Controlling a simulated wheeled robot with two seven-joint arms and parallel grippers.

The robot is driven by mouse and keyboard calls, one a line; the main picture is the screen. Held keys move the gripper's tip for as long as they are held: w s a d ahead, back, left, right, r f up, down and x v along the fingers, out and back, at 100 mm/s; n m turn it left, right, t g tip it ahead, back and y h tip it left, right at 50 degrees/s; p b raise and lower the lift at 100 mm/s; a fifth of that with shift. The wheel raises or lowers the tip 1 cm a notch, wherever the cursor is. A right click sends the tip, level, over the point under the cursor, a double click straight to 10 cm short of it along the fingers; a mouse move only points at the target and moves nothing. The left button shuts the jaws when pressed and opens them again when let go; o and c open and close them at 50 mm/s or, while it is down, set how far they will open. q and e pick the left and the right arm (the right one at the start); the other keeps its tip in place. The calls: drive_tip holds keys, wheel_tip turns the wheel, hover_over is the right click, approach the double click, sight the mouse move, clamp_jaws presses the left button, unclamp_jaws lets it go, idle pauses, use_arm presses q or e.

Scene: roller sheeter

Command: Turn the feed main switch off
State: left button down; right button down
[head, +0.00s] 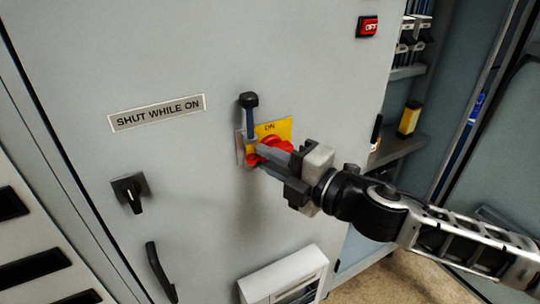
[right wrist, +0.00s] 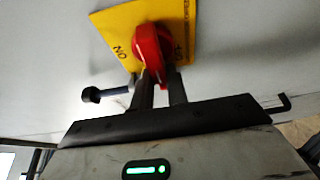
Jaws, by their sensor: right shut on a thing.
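The feed main switch is a red rotary handle (head: 271,149) on a yellow plate (head: 284,127) on the grey cabinet door. In the right wrist view the red handle (right wrist: 150,52) stands in front of the yellow plate (right wrist: 185,25), which bears "ON" lettering. My right gripper (head: 268,155) is shut on the red handle, its fingers (right wrist: 159,82) at the handle's near end. A lever with a black knob (head: 249,100) stands upright just left of the plate; its knob also shows in the right wrist view (right wrist: 91,95). My left gripper is not in view.
A label "SHUT WHILE ON" (head: 157,112), a black door latch (head: 130,190) and a black pull handle (head: 160,272) are on the door to the left. A white box (head: 284,278) juts out below. Open shelves (head: 405,140) stand at the right.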

drive_tip(key=shift+w+d+f, duration=0.1)
drive_tip(key=shift+w+d, duration=0.1)
drive_tip(key=shift+w, duration=0.05)
drive_tip(key=c, duration=1.4)
unclamp_jaws()
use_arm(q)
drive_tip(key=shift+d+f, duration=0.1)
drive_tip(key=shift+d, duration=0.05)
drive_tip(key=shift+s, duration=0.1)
use_arm(e)
drive_tip(key=shift+s+a, duration=0.1)
